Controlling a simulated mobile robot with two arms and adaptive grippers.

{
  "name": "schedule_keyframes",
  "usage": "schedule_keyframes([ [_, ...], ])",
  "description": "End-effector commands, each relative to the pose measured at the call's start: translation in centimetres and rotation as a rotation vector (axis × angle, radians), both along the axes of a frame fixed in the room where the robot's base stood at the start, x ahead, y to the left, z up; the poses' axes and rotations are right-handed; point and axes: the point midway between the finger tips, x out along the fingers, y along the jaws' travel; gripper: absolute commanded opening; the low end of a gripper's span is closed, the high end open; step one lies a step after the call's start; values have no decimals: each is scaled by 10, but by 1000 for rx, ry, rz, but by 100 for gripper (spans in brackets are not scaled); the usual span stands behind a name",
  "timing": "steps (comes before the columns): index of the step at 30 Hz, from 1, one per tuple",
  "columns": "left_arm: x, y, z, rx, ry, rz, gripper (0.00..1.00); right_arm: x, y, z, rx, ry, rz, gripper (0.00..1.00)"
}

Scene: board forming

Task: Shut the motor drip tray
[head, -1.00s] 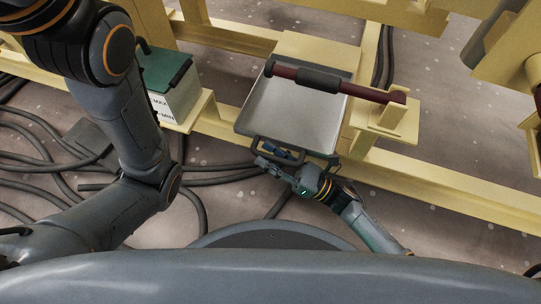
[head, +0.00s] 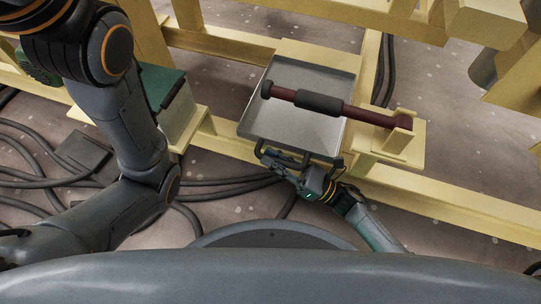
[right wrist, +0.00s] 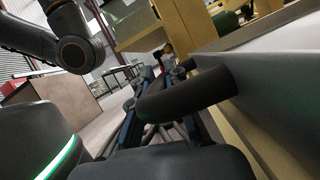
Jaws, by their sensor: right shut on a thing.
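The drip tray (head: 290,132) is a shallow grey metal pan in the head view, partly out from the yellow frame. Its dark handle (head: 263,152) sits at the near edge. My right gripper (head: 284,162) is shut on this handle. In the right wrist view the thick dark handle (right wrist: 190,96) lies across the fingers, and the grey tray wall (right wrist: 285,75) is at the right. The fingertips are partly hidden by the handle. My left arm stands at the left of the head view; its gripper is out of view.
A maroon bar with a black grip (head: 318,102) crosses above the tray from a yellow bracket (head: 390,145). A green-lidded box (head: 162,88) stands left on the frame. Black cables (head: 225,187) lie on the floor. The yellow rail (head: 450,200) runs along the right.

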Motion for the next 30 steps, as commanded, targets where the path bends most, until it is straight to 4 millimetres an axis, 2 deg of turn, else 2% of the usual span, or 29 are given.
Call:
schedule_keyframes([
  [3, 7, -2, 1, 3, 13, 3, 46, 5, -3, -2, -5, 8, -17, 0],
  [7, 1, 0, 0, 0, 1, 0, 46, 7, -3, -1, -7, 9, -21, 0],
  [8, -1, 0, 0, 0, -2, 0, 46, 7, -3, -1, -6, 7, -22, 16],
  [11, -4, 1, -1, -2, -9, -2, 46, 8, -4, -1, -7, 6, -21, 37],
  [23, 0, 1, 0, -2, 0, -1, 46, 3, -5, -3, -6, 7, -14, 37],
  [26, -1, 1, 0, -2, -1, -1, 46, -1, -15, -8, -8, 10, -15, 37],
  [30, -1, 0, 0, -2, -3, -1, 46, -11, -38, -19, -9, 10, -16, 37],
])
